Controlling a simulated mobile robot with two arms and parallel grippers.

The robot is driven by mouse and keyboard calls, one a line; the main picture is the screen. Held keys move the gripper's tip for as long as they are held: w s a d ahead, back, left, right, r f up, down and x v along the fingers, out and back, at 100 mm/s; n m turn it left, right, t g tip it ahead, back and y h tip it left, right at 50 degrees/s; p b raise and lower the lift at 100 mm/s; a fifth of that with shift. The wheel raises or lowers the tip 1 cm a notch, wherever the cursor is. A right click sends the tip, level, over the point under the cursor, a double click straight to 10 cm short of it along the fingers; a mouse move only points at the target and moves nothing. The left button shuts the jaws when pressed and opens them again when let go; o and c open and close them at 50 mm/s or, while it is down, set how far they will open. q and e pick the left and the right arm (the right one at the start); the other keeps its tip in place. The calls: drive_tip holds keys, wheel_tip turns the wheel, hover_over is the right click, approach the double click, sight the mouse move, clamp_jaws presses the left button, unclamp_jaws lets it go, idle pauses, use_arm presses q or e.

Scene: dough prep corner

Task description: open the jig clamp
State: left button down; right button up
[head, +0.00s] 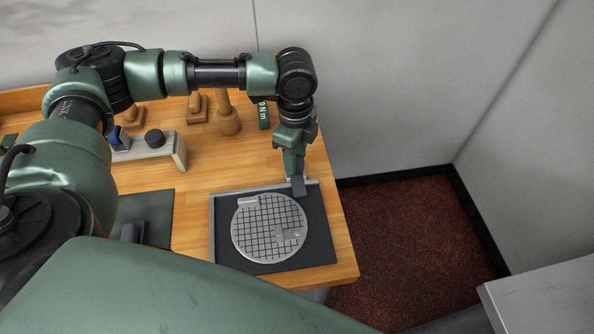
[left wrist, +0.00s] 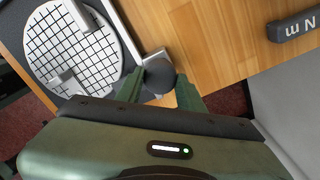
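A round pale plate with a dark grid (head: 268,216) lies on a dark jig base with a grey rim (head: 318,215) at the table's front right corner. Small grey blocks sit on the plate. The plate also fills the upper left of the left wrist view (left wrist: 70,50). My left gripper (head: 298,181) points down at the jig's back right corner. In the left wrist view its green fingers (left wrist: 160,80) stand on both sides of a dark round knob (left wrist: 158,74), seemingly touching it. A grey block (left wrist: 154,55) is beside the knob. My right gripper is out of view.
A pale wooden bracket (head: 150,151) with a dark knob and a blue piece stands behind left. Several wooden pieces and a dark green labelled bar (head: 264,115) are at the back. A dark mat (head: 150,210) lies left of the jig. Bare wood lies between.

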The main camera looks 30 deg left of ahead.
use_arm(q)
drive_tip(key=shift+r+n+p, duration=0.2)
drive_tip(key=shift+n+p, duration=0.3)
drive_tip(key=shift+p, duration=0.35)
drive_tip(key=shift+n+p, duration=0.5)
drive_tip(key=shift+f+n, duration=0.15)
drive_tip(key=shift+n, duration=0.15)
drive_tip(key=shift+n+p, duration=0.7)
drive_tip(key=shift+p, duration=0.45)
drive_tip(key=shift+n+p, duration=0.4)
